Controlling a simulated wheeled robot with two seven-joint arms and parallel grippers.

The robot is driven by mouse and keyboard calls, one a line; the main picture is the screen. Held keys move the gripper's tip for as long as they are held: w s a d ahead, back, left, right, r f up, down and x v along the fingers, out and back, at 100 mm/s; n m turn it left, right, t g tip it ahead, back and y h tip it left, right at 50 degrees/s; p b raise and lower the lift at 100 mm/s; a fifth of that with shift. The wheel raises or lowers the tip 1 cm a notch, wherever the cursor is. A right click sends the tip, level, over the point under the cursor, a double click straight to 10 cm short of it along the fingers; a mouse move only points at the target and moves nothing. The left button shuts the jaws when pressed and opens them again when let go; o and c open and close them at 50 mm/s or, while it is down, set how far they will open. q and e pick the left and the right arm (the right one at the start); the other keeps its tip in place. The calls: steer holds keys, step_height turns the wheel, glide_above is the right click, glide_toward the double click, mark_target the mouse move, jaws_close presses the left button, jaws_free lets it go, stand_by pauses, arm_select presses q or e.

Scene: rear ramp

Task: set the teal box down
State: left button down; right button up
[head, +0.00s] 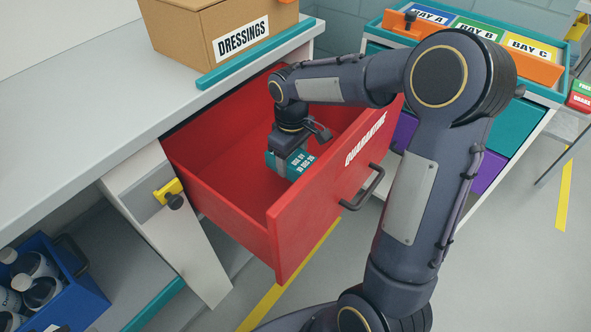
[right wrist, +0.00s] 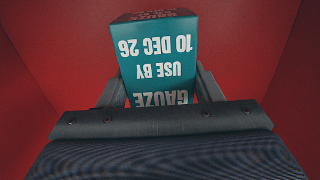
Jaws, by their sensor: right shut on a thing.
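The teal box (head: 297,163) has a white label and is inside the open red drawer (head: 215,205), which is marked QUARANTINE on its front. My right gripper (head: 284,153) reaches down into the drawer from above and is shut on the box. In the right wrist view the teal box (right wrist: 160,62) reads GAUZE, USE BY 10 DEC 26, upside down, between the two fingers (right wrist: 165,88). Red drawer surfaces (right wrist: 50,60) surround it there. I cannot tell whether the box touches the drawer floor. My left gripper is not in view.
A cardboard DRESSINGS box (head: 215,35) stands on the grey counter (head: 90,110) above the drawer. A yellow latch (head: 168,191) is on the cabinet front. A blue bin (head: 70,295) with bottles is at lower left. A cart with a BAY A, B, C tray (head: 475,32) stands at upper right.

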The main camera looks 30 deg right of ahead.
steer(key=shift+w+d+f, duration=0.2)
steer(key=shift+d+f, duration=0.1)
steer(key=shift+f, duration=0.15)
steer(key=shift+w+d+f, duration=0.15)
steer(key=shift+d+f, duration=0.15)
steer(key=shift+f, duration=0.15)
steer(key=shift+w+d+f+b, duration=0.1)
steer(key=shift+f+b, duration=0.25)
steer(key=shift+f, duration=0.5)
steer(key=shift+w+d+f+b, duration=0.1)
steer(key=shift+f+b, duration=0.25)
steer(key=shift+f, duration=0.5)
steer(key=shift+s+f, duration=0.1)
steer(key=shift+f, duration=0.15)
steer(key=o, duration=1.1)
step_height(320, 180, up, 13)
steer(key=p, duration=0.3)
steer(key=shift+f+p, duration=0.2)
steer(key=shift+p, duration=0.15)
